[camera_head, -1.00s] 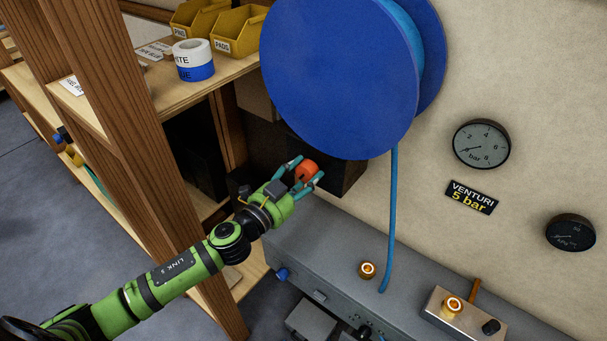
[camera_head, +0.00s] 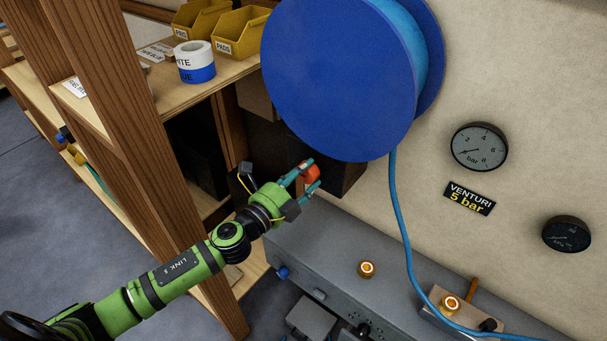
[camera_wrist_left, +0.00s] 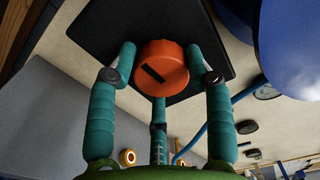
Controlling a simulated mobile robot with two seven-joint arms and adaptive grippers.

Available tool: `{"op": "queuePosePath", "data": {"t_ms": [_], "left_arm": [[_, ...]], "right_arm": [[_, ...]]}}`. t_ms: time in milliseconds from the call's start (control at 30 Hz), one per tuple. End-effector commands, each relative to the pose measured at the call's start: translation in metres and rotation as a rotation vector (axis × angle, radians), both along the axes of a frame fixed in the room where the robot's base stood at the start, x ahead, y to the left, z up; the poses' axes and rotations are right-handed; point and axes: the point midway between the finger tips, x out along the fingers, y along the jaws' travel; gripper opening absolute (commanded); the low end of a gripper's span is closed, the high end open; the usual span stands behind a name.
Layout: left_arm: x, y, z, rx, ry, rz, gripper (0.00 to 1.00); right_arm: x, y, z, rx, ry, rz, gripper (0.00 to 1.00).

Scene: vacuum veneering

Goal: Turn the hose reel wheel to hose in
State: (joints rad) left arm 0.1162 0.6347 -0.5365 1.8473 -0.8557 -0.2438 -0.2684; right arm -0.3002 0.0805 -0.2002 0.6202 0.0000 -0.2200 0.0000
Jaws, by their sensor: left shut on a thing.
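The orange round knob (camera_head: 313,171), which seems to be the reel's wheel, sits on a dark box (camera_head: 343,181) under the blue hose reel (camera_head: 335,75). My left gripper (camera_head: 310,174) has its teal fingers around the knob and is shut on it. In the left wrist view the knob (camera_wrist_left: 160,66) has a dark slot, slanted, and lies between the fingers in front of a dark plate. The blue hose (camera_head: 405,220) hangs from the reel and curves right across the grey bench. My right gripper is not in view.
The wooden shelf (camera_head: 140,110) with yellow bins (camera_head: 240,35) and tape rolls (camera_head: 195,62) stands left of the reel. The grey bench (camera_head: 330,245) has an orange-ringed button (camera_head: 367,269). Wall gauges (camera_head: 479,147) hang at the right.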

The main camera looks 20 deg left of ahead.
Motion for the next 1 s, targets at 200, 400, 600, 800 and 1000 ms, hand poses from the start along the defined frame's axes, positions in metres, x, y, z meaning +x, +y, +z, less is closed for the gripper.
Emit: {"op": "queuePosePath", "data": {"t_ms": [200,400,600,800,1000], "left_arm": [[0.0019,0.0036,0.0026,0.193,-0.07,0.009,0.19],[0.0023,0.0037,0.0047,0.344,-0.127,0.011,0.19],[0.0028,0.0035,0.0068,0.456,-0.172,0.011,0.19],[0.0031,0.0032,0.0084,0.521,-0.199,0.011,0.19],[0.0033,0.0029,0.0097,0.548,-0.211,0.012,0.19]], "right_arm": [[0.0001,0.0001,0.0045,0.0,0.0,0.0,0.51],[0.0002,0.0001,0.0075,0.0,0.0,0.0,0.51],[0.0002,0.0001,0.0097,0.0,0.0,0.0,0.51],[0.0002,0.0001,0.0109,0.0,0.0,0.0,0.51],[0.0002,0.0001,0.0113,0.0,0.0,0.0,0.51]]}}
